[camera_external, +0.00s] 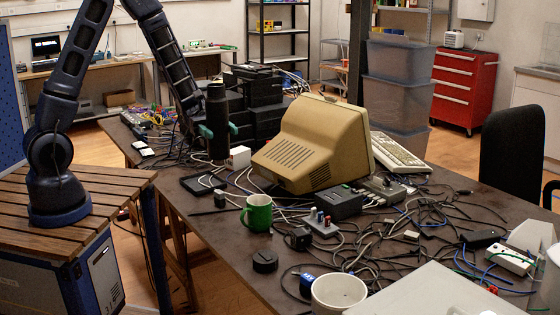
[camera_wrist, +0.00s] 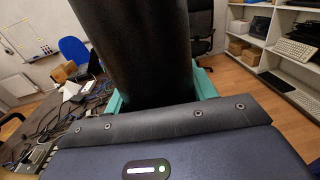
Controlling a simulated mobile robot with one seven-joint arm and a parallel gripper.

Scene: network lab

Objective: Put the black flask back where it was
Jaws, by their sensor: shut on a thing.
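The black flask (camera_external: 217,112) is upright at the far left part of the cluttered table (camera_external: 215,262). My gripper (camera_external: 219,130) is shut around its middle, with a teal finger on each side. In the wrist view the flask (camera_wrist: 140,45) fills the upper middle, and the teal fingers of my gripper (camera_wrist: 160,95) show at its sides. The flask's base is near the tabletop; I cannot tell whether it touches. Its lower end is hidden in the wrist view.
Black boxes (camera_external: 262,88) are stacked behind the flask. A white box (camera_external: 240,157) and a beige monitor (camera_external: 315,140) stand to its right. A black tray (camera_external: 203,183), a green mug (camera_external: 257,213) and a black round piece (camera_external: 265,261) lie nearer. Cables cover much of the table; its front-left part is clearer.

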